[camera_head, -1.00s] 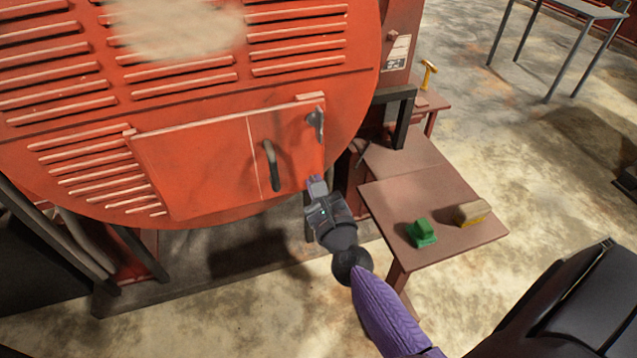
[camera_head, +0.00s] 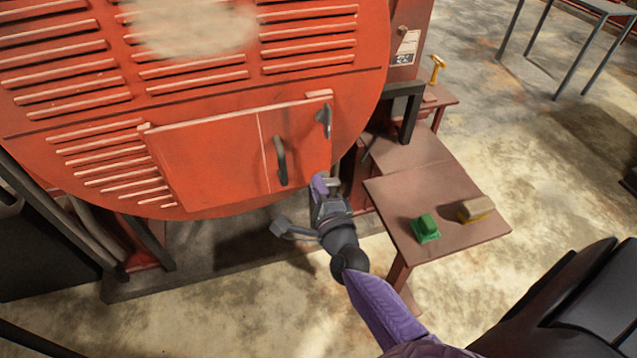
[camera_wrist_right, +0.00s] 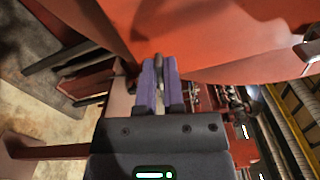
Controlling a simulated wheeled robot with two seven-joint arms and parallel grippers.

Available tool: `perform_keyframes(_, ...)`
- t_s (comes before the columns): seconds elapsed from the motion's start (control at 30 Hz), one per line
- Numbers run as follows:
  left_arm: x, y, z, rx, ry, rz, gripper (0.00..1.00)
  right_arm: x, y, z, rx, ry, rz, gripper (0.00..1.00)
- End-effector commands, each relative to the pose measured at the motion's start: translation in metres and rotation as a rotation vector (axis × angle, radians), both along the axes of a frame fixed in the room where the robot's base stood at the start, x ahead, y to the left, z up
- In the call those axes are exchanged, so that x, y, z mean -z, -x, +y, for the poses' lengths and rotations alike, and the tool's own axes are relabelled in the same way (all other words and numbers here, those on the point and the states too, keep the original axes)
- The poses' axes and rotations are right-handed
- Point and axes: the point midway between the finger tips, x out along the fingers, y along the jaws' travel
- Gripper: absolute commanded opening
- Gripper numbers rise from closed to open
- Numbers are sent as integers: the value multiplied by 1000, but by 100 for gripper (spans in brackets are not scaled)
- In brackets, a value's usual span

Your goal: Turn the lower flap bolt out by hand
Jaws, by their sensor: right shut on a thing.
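The orange flap (camera_head: 215,165) sits low on the round orange housing and has a dark curved handle (camera_head: 281,160). A grey wing-shaped bolt (camera_head: 324,118) shows at the flap's upper right corner. My right gripper (camera_head: 324,183), with purple fingers, is at the flap's lower right corner. In the right wrist view its fingers (camera_wrist_right: 158,82) are shut on a small grey piece, the lower flap bolt (camera_wrist_right: 159,62), close under the orange panel. The fingers hide most of this bolt. My left gripper is not in view.
A brown bench (camera_head: 440,195) stands right of my right gripper, holding a green block (camera_head: 426,229) and a tan-yellow block (camera_head: 476,209). A yellow-handled tool (camera_head: 437,68) stands farther back. A grey table frame (camera_head: 580,55) is at the far right. Open floor lies in front.

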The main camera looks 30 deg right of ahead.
Motion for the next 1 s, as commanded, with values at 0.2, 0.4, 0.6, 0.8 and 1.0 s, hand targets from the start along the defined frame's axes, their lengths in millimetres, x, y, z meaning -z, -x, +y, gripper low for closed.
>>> perform_keyframes(0.2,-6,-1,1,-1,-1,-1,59,4,1,-2,3,195,51,0)
perform_keyframes(0.4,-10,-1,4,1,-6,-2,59,6,0,-2,5,381,94,0)
perform_keyframes(0.6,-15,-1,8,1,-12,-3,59,7,0,-3,7,565,134,0)
perform_keyframes(0.8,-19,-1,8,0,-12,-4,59,9,0,-5,9,752,176,0)
perform_keyframes(1.0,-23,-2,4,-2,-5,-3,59,10,-1,-7,12,935,217,0)
